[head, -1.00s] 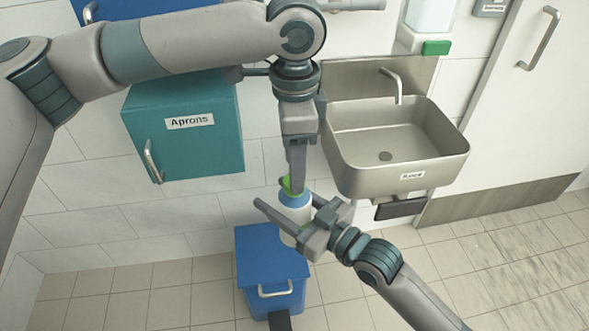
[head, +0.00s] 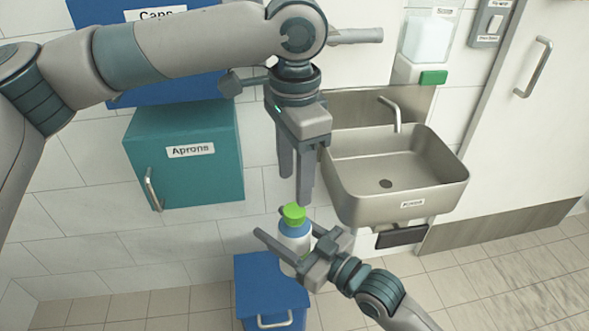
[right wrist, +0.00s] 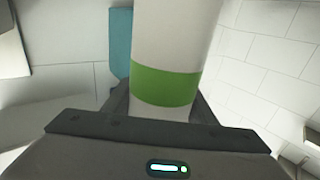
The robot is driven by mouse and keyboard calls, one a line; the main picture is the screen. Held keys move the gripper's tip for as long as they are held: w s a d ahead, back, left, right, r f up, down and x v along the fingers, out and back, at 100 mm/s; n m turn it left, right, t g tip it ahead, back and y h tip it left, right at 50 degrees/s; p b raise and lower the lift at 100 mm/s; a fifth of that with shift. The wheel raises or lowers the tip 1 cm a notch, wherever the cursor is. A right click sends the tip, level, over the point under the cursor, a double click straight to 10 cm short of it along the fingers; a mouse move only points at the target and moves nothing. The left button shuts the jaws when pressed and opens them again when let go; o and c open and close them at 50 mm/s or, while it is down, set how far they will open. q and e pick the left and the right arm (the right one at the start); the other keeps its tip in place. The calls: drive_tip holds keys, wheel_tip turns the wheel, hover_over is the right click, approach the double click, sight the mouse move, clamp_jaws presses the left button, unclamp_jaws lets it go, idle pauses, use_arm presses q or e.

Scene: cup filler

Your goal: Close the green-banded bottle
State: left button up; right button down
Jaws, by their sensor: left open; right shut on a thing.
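The green-banded bottle (head: 294,238) is white with a blue shoulder and stands roughly upright in my right gripper (head: 292,249). That gripper is shut on its body. A green cap (head: 293,214) sits on top of the bottle; I cannot tell how tightly it is on. In the right wrist view, the white bottle body (right wrist: 175,35) rises between the fingers, with its green band (right wrist: 165,87) just above the gripper. My left gripper (head: 294,190) is open, pointing down just above the cap, apart from it and empty.
A teal Aprons cabinet (head: 185,180) and a blue Caps cabinet (head: 170,90) hang on the wall at left. A steel sink (head: 440,165) is at right, with a soap dispenser (head: 428,45) above. A blue bin (head: 270,285) stands on the floor below the bottle.

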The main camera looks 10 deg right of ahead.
sight(294, 210)
use_arm(q)
drive_tip(key=shift+r+n, duration=0.6)
drive_tip(key=shift+n, duration=0.2)
drive_tip(key=shift+f, duration=0.15)
drive_tip(key=shift+f, duration=3.9)
drive_tip(key=c, duration=1.1)
drive_tip(key=o, duration=1.2)
drive_tip(key=shift+o, duration=0.2)
drive_tip(key=shift+r, duration=0.1)
